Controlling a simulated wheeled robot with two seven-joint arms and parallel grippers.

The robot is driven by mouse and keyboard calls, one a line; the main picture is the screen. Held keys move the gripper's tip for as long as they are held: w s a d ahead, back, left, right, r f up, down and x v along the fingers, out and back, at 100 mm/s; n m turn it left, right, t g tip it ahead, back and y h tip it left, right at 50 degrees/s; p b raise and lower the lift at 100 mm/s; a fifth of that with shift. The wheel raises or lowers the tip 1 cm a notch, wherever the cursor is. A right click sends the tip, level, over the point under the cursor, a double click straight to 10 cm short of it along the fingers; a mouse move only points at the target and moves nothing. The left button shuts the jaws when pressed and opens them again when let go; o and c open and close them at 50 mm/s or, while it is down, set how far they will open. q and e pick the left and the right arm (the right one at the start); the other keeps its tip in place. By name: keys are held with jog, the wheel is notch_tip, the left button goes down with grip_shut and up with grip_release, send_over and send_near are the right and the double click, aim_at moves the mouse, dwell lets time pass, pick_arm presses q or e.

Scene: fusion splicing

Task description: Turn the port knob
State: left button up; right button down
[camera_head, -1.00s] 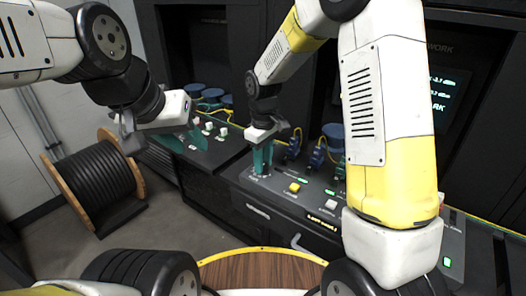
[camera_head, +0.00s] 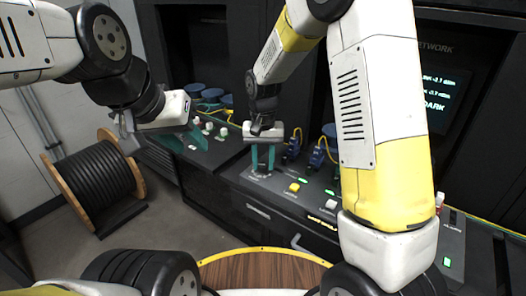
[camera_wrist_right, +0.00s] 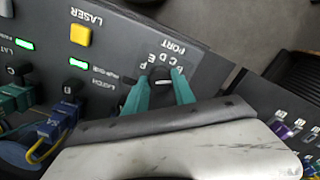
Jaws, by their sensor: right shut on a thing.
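The port knob (camera_wrist_right: 160,73) is a small dark knob on the black panel, ringed by letters and labelled PORT in the right wrist view. My right gripper (camera_wrist_right: 160,85) has teal fingers on either side of the knob and is shut on it. In the head view my right gripper (camera_head: 262,164) points down at the panel's left part, and the fingers hide the knob there. My left gripper (camera_head: 186,141) hangs over the left console with its teal fingers apart and holds nothing that I can see.
A yellow LASER button (camera_wrist_right: 80,34) and green lights sit on the panel near the knob. Blue connectors with yellow cables (camera_wrist_right: 50,128) stand close by. A dark screen (camera_head: 440,90) with green text is at the back right. A cable spool (camera_head: 98,185) stands on the floor at left.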

aim_at(263, 164)
jog(key=shift+m, duration=1.2)
jog(key=shift+w, duration=0.1)
jog(key=c, duration=1)
grip_release()
jog(key=shift+c, duration=0.2)
notch_tip(263, 164, up, 7)
jog(key=shift+f, duration=0.1)
jog(key=shift+r, duration=0.55)
